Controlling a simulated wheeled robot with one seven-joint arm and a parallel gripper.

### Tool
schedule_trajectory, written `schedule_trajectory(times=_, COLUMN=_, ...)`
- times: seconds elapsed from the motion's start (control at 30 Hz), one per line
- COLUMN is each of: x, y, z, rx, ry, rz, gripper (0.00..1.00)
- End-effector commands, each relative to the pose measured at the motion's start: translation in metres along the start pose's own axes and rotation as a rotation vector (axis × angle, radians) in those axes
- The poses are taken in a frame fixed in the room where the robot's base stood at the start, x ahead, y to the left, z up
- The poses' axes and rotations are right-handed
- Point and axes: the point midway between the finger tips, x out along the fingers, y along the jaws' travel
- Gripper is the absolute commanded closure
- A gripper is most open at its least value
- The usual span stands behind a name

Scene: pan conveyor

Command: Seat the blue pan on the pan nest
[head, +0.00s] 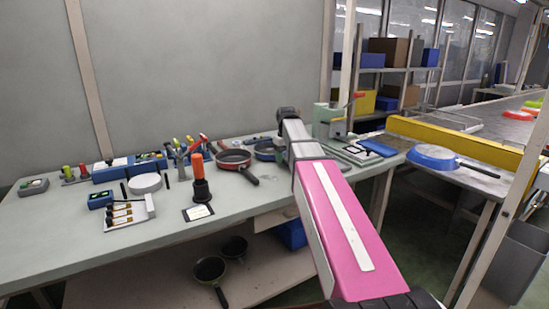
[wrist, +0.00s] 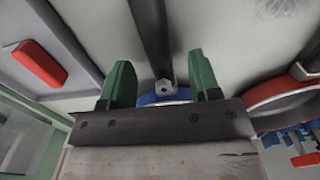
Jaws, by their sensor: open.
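A blue pan (head: 264,154) sits on the workbench beside the red pan, partly hidden by my arm in the head view. In the wrist view, its blue rim (wrist: 165,97) shows between my fingers, and its dark handle (wrist: 150,35) runs up the picture. My gripper (wrist: 160,82) is open, with one green finger on each side of the handle end. I cannot tell whether they touch it. In the head view my arm hides the gripper. Another blue pan (head: 432,157) lies on the right-hand table. I cannot make out which thing is the pan nest.
A red pan (head: 234,158) is close to the blue pan, also seen in the wrist view (wrist: 280,92). A green press-like fixture (head: 331,122) stands to the right. An orange-handled tool (head: 198,178) and a white disc (head: 145,183) stand left. The bench's front left is clear.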

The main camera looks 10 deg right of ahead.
Motion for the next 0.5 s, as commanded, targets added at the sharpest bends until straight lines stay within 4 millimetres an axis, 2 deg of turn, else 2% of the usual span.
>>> schedule_trajectory(times=0.13, x=0.019, y=0.0, z=0.001, rx=0.0, ry=-0.001, rz=-0.001, gripper=0.43)
schedule_trajectory(times=0.4, x=0.023, y=0.0, z=0.0, rx=0.0, ry=0.001, rz=0.0, gripper=0.43)
schedule_trajectory(times=0.43, x=0.023, y=0.0, z=0.0, rx=0.0, ry=0.001, rz=0.0, gripper=0.5)
schedule_trajectory(times=0.5, x=0.023, y=0.0, z=0.0, rx=0.0, ry=0.0, rz=0.0, gripper=0.73)
